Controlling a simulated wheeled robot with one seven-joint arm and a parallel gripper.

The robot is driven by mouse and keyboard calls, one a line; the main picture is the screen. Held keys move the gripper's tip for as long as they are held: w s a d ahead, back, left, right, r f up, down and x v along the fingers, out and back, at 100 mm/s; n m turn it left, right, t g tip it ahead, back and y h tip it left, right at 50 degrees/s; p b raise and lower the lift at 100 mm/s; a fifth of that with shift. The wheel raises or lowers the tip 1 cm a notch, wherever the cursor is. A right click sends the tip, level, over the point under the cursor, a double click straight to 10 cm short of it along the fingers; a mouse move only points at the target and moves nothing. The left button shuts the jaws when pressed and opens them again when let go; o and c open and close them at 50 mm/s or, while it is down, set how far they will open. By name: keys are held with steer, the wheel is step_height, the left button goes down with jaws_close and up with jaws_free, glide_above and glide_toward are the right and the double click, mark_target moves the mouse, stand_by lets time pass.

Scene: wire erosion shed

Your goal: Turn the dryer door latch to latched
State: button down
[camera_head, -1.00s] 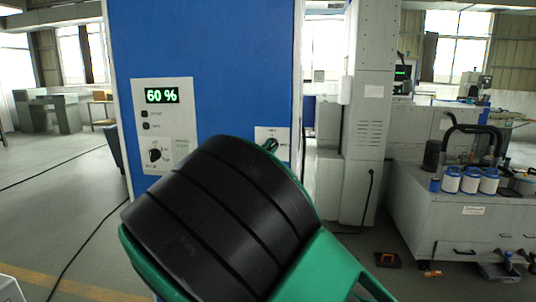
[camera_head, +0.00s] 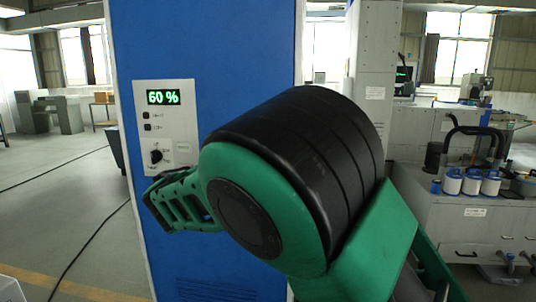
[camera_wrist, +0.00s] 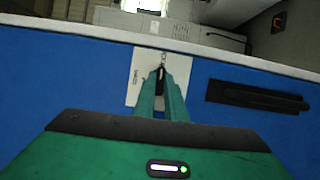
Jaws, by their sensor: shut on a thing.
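The dryer door latch sits on a small white plate (camera_wrist: 137,75) near the edge of the blue dryer door (camera_wrist: 60,75) in the wrist view. My gripper (camera_wrist: 161,82) is at the plate, its green fingers shut on the small dark latch knob (camera_wrist: 161,70). The fingers hide most of the knob, so its exact angle and the plate's markings are hard to read. The blue dryer door (camera_head: 215,70) shows there behind the arm.
A dark bar handle (camera_wrist: 257,97) stands out from the blue door beside the latch plate. In the head view, a control panel (camera_head: 166,125) reading 60 % is on the dryer's left. A grey bench (camera_head: 450,215) with blue and white containers stands at the right.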

steer(key=shift+d+f+g, duration=0.15)
steer(key=shift+f+g, duration=0.05)
steer(key=shift+g, duration=0.1)
steer(key=c, duration=1.8)
jaws_free()
steer(key=shift+r, duration=0.1)
steer(key=v, duration=1)
steer(key=shift+s+a, duration=0.2)
steer(key=shift+s, duration=0.05)
